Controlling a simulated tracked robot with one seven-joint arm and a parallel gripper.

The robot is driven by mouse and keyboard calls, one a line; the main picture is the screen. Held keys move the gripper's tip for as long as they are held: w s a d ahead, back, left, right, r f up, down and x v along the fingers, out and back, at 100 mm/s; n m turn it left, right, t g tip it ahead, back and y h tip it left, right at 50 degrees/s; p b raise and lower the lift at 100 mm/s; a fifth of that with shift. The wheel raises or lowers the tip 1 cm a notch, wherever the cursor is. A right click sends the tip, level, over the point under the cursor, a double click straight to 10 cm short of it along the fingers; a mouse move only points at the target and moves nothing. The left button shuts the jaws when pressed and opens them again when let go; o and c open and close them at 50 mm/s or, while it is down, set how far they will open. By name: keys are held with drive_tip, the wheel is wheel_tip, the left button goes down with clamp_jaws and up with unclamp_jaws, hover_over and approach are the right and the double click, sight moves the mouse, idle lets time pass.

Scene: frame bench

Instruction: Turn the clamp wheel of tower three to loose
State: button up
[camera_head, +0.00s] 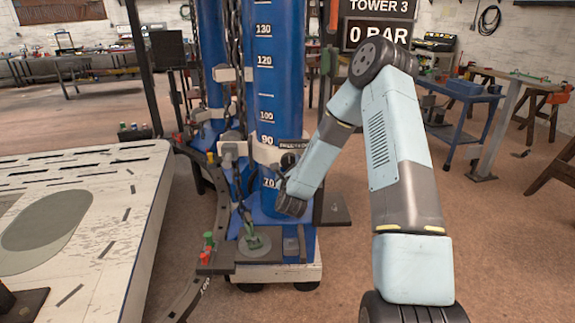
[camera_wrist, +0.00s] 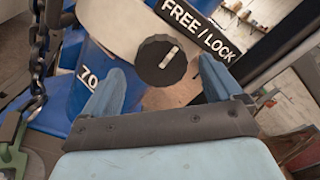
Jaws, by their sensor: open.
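The tower (camera_head: 275,85) is a tall blue column with white height marks, standing in the middle of the head view. A white clamp collar (camera_head: 268,152) wraps it near the 80 mark. The clamp wheel (camera_wrist: 161,60) is a dark ribbed knob with a pale line, beside a black FREE/LOCK label (camera_wrist: 204,27) in the wrist view. The pale line is tilted, running from lower left to upper right. My gripper (camera_wrist: 158,88) is open, its two light blue fingers apart on either side below the knob, apparently not touching it. In the head view my wrist hides most of the knob.
A sign (camera_head: 379,25) reads TOWER 3 and 0 BAR. A chain (camera_wrist: 38,50) hangs left of the knob. A white platform (camera_head: 110,190) lies left, with a dark curved rail (camera_head: 222,215) beside the tower. A blue cart (camera_head: 465,95) stands right; the floor in front is open.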

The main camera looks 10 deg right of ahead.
sight(288, 163)
drive_tip(key=shift+x, duration=1.65)
drive_tip(key=shift+c, duration=0.2)
drive_tip(key=c, duration=0.9)
drive_tip(key=shift+a, duration=0.2)
drive_tip(key=shift+c, duration=0.4)
drive_tip(key=shift+d, duration=0.1)
